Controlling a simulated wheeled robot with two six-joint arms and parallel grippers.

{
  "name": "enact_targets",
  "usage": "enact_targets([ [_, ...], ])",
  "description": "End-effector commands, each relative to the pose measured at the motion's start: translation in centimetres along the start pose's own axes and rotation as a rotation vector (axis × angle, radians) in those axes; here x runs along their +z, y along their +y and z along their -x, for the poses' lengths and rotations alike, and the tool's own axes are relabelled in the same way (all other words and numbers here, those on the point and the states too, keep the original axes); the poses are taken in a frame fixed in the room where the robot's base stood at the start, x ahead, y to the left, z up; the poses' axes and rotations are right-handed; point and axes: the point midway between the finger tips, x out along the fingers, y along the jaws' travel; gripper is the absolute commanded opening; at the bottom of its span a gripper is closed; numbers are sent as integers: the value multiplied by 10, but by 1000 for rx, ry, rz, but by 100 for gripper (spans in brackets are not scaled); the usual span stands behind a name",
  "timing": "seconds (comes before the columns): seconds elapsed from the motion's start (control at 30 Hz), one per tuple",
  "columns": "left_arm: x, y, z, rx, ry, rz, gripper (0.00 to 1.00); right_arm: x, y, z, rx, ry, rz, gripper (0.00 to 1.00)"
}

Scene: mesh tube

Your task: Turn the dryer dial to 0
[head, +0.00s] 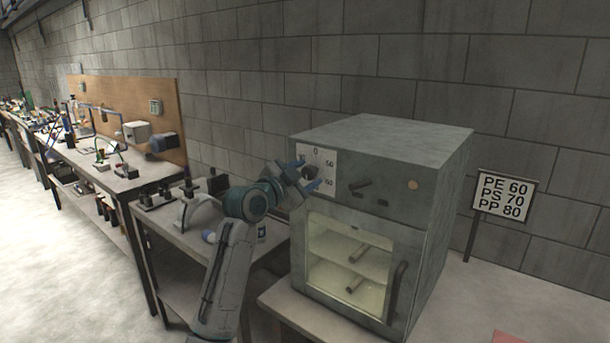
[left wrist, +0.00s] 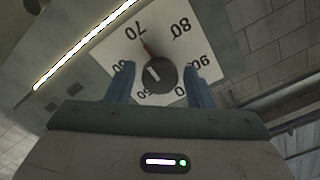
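The dryer (head: 380,215) is a grey box oven with a glass door, standing on a table. Its dark round dial (head: 309,172) sits on a white number plate at the upper left of the front. In the left wrist view the dial (left wrist: 161,75) has a white mark pointing up and left, towards the 70 side; the 0 is at lower right. My left gripper (head: 305,175) is in front of the dial. In the left wrist view its blue fingers (left wrist: 160,78) are open, one on each side of the dial, with visible gaps. My right gripper is not in view.
A sign (head: 503,195) reading PE 60, PS 70, PP 80 stands right of the dryer. A door handle (head: 397,290) is below right. A bench (head: 185,240) with equipment is at left.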

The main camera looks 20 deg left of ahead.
Motion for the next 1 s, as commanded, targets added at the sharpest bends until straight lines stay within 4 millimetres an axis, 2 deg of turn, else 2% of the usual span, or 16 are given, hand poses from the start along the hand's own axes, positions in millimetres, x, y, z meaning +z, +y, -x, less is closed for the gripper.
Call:
enact_targets([
  [0.03,0,0,0,0,0,0,38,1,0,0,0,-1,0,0],
  [0.17,0,0,0,0,0,0,12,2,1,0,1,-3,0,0],
  [0.2,0,0,0,0,0,0,11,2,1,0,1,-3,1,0],
  [0.57,0,0,0,1,-1,64,11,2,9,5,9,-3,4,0],
  [1.0,-2,-2,0,1,-1,413,11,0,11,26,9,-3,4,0],
])
